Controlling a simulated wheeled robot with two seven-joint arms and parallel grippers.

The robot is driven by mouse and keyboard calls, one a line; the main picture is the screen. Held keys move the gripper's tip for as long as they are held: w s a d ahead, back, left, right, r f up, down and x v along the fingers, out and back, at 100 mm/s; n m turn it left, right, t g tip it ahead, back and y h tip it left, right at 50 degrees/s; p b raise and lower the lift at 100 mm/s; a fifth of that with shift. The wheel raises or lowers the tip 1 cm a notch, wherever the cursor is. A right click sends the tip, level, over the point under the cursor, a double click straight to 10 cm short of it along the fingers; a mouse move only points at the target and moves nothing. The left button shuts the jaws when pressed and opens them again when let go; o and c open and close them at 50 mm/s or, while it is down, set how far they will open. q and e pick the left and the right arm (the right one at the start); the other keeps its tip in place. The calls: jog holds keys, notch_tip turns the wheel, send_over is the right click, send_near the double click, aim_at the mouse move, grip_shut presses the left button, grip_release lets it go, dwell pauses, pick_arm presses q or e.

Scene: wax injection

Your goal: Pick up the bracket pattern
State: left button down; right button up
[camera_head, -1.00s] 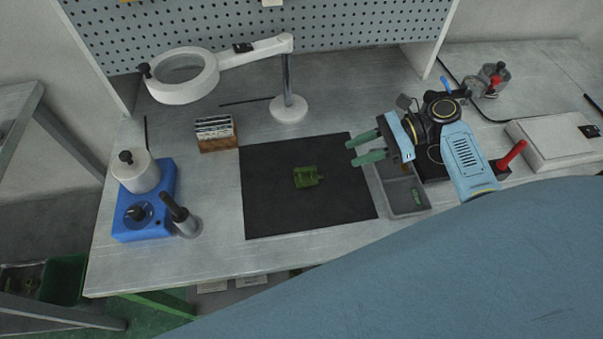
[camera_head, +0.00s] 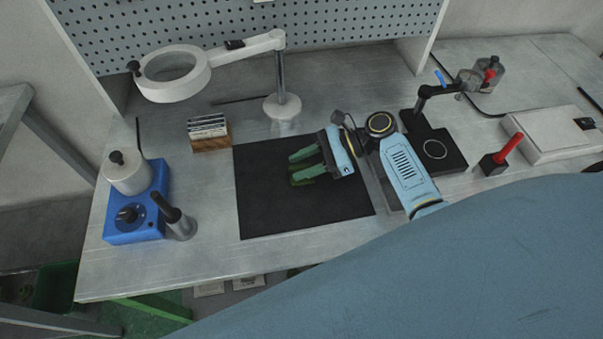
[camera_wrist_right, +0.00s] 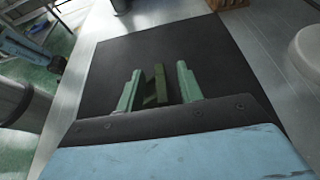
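The bracket pattern (camera_head: 303,180) is a small dark green part lying on the black mat (camera_head: 268,211). In the head view my right gripper (camera_head: 303,164) is over it and hides most of it. In the right wrist view the bracket pattern (camera_wrist_right: 160,84) shows between the two green fingers of my right gripper (camera_wrist_right: 157,82). The fingers are apart, with a gap visible on the pattern's right side; contact on the left cannot be told. My left gripper is not in view.
A magnifier lamp (camera_head: 282,106) stands behind the mat. A blue wax pot unit (camera_head: 139,205) and a dark-handled tool in a holder (camera_head: 180,223) are at left. A wooden rack (camera_head: 210,143) sits by the mat's back-left corner. A grey tray (camera_head: 384,190) lies partly under my right arm.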

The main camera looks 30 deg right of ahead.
jog(key=shift+w+a+f, duration=0.1)
jog(key=shift+a+f, duration=0.05)
jog(key=shift+a, duration=0.1)
grip_shut()
